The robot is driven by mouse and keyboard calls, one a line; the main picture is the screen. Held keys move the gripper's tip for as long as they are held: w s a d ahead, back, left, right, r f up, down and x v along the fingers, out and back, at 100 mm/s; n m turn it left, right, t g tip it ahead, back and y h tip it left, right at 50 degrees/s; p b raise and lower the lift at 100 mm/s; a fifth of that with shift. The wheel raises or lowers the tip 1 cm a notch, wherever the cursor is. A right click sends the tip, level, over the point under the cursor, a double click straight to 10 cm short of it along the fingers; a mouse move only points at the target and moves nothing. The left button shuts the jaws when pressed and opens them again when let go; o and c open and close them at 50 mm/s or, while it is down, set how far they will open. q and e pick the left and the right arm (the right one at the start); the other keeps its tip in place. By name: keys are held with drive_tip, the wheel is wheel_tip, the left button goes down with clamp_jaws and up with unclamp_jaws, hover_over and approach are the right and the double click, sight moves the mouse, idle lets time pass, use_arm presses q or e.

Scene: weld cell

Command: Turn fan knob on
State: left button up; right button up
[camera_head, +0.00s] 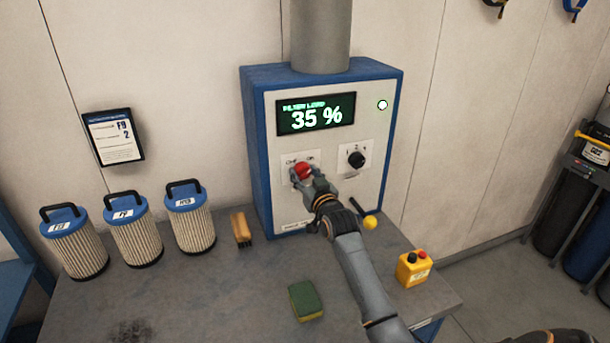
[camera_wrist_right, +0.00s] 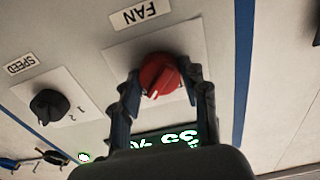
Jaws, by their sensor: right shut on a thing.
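The red fan knob (camera_head: 301,172) sits on the front of the blue and white filter unit (camera_head: 372,95), below its display. It also shows in the right wrist view (camera_wrist_right: 160,75), under a label reading FAN, with its white mark pointing toward the lower left of that picture. My right gripper (camera_head: 307,177) is at the panel, shut on the red knob. In the right wrist view its two fingers (camera_wrist_right: 163,88) stand on either side of the knob. The head view hides part of the knob behind the gripper. My left gripper is not in view.
A black speed knob (camera_head: 356,157) is right of the red one. The display (camera_head: 316,114) reads 35 %. Several filter cartridges (camera_head: 132,229), a brush (camera_head: 241,229), a sponge (camera_head: 305,301) and a yellow button box (camera_head: 413,268) stand on the grey bench (camera_head: 200,300).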

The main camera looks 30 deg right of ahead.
drive_tip(key=o, duration=1.2)
drive_tip(key=shift+c, duration=0.2)
drive_tip(key=v, duration=1.2)
drive_tip(key=shift+f, duration=0.1)
